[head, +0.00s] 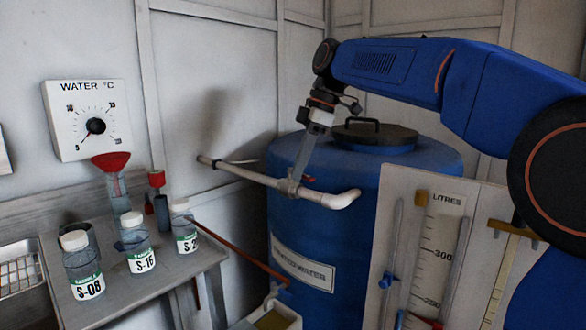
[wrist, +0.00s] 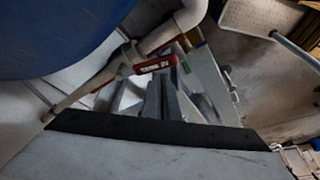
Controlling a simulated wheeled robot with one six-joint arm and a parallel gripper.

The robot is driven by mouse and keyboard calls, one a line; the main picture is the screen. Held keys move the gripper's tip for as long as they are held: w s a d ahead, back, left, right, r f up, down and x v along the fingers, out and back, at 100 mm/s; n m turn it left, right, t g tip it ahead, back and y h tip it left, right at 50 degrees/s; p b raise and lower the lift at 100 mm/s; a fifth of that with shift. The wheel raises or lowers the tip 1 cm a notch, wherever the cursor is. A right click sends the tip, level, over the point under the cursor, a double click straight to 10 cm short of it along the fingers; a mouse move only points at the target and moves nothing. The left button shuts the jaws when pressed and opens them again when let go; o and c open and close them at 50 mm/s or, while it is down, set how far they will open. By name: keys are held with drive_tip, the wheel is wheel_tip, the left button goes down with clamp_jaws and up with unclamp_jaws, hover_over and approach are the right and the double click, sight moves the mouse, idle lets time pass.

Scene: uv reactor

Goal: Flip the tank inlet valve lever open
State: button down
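The blue water tank (head: 360,200) stands upright in the head view, with a white inlet pipe (head: 250,175) running to it from the wall. The valve (head: 288,187) sits on this pipe, and its red lever (head: 309,180) shows just beside it. My gripper (head: 296,172) reaches down to the valve from above. In the wrist view its dark fingers (wrist: 165,80) are together, with nothing seen between them. I cannot tell whether they touch the lever.
A bench (head: 170,275) at left holds several labelled sample bottles (head: 137,243) and a red funnel (head: 111,160). A water dial (head: 92,120) hangs on the wall. A litre gauge board (head: 440,250) stands front right. The tank's black lid (head: 375,133) is below my arm.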

sight(304, 176)
drive_tip(key=shift+w+d, duration=0.25)
drive_tip(key=shift+d, duration=0.2)
drive_tip(key=shift+w+d, duration=0.2)
drive_tip(key=shift+d, duration=0.25)
drive_tip(key=shift+w+d, duration=0.1)
drive_tip(key=shift+d, duration=0.1)
drive_tip(key=shift+s+a, duration=0.35)
wheel_tip(304, 176, up, 10)
drive_tip(key=shift+a+f, duration=0.2)
drive_tip(key=shift+f, duration=0.05)
idle(0.4)
drive_tip(key=shift+s, duration=0.1)
